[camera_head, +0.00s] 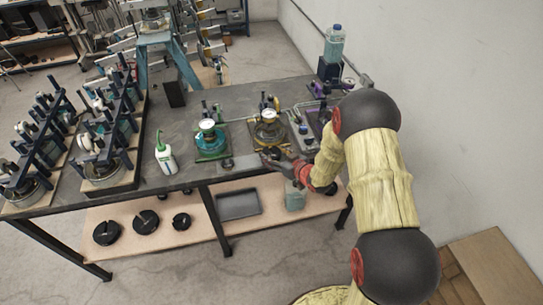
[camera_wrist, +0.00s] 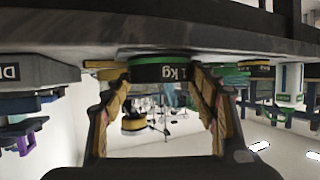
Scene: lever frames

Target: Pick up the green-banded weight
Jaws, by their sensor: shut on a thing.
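In the wrist view, which looks upside down, a black weight (camera_wrist: 162,73) marked 1 kg with a green band sits between the two fingers of my gripper (camera_wrist: 166,78). The fingers touch its two sides, so my gripper is shut on it. The weight is at the dark table surface (camera_wrist: 60,32); I cannot tell whether it touches it or is just clear of it. In the head view my gripper (camera_head: 278,165) is low at the front edge of the workbench (camera_head: 235,105). The weight cannot be made out there.
Gauge devices, one teal (camera_head: 210,139) and one yellow (camera_head: 268,128), stand behind my gripper. A white bottle (camera_head: 165,155) stands to the left, with lever frames (camera_head: 108,125) beyond it. Black discs and a grey tray (camera_head: 239,205) lie on the lower shelf. A wall rises on the right.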

